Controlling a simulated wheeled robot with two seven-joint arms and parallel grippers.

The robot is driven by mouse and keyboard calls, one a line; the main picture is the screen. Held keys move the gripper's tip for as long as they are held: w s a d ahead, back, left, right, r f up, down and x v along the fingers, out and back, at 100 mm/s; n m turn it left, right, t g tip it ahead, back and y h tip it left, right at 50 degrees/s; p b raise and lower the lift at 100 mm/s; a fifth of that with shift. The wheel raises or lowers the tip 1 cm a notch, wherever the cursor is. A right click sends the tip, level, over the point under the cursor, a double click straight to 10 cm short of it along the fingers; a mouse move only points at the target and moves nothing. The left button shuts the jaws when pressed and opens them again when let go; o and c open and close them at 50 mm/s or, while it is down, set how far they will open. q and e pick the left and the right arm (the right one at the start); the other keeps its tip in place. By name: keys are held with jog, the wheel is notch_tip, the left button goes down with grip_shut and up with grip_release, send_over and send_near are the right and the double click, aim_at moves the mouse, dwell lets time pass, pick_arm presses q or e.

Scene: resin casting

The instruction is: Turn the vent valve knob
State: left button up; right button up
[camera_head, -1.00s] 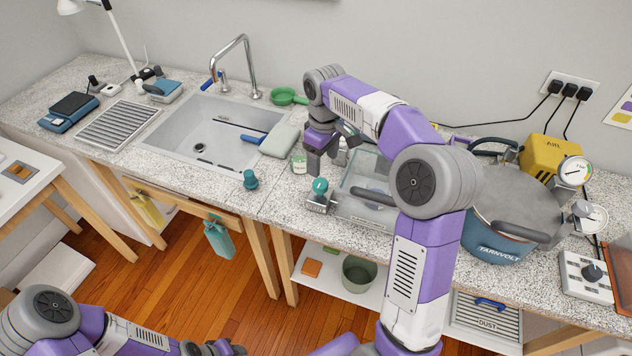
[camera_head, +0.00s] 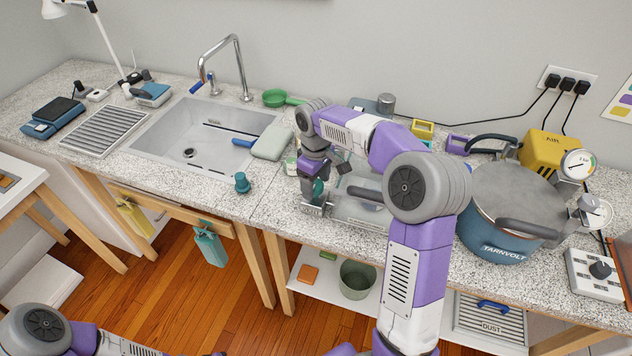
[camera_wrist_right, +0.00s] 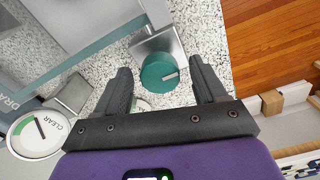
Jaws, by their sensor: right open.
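The teal round knob (camera_head: 318,187) sits on a metal block at the front left corner of a clear-walled box (camera_head: 362,213). In the right wrist view the knob (camera_wrist_right: 158,73) has a pale mark on its face, pointing right. My right gripper (camera_head: 313,190) is open at the knob. In the wrist view its two dark fingers (camera_wrist_right: 160,78) stand on either side of the knob, with gaps showing. The fingers partly hide the knob in the head view. Only a dark sliver of my left gripper (camera_head: 218,353) shows at the bottom edge.
A dial marked CLEAR (camera_wrist_right: 36,133) lies left of the gripper. A blue pot (camera_head: 490,236) with a gauge stands right of my arm. A second teal knob-like piece (camera_head: 241,183) is on the counter near the sink (camera_head: 140,145). The counter's front edge is close to the knob.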

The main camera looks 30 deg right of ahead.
jog(key=shift+c, duration=0.2)
jog(key=c, duration=1)
jog(key=m+p, duration=0.2)
jog(key=m, duration=0.1)
jog(key=shift+r+m, duration=0.15)
jog(key=shift+m, duration=0.25)
jog(key=m+p, duration=0.2)
jog(key=m, duration=0.2)
jog(key=shift+m+p, duration=0.3)
jog(key=shift+p, duration=0.05)
jog(key=m+p, duration=0.2)
jog(key=m, duration=0.2)
jog(key=shift+a, duration=0.1)
jog(key=m+p, duration=0.1)
jog(key=m, duration=0.4)
jog(key=shift+w+p, duration=0.1)
jog(key=shift+p, duration=0.3)
jog(key=shift+m, duration=0.4)
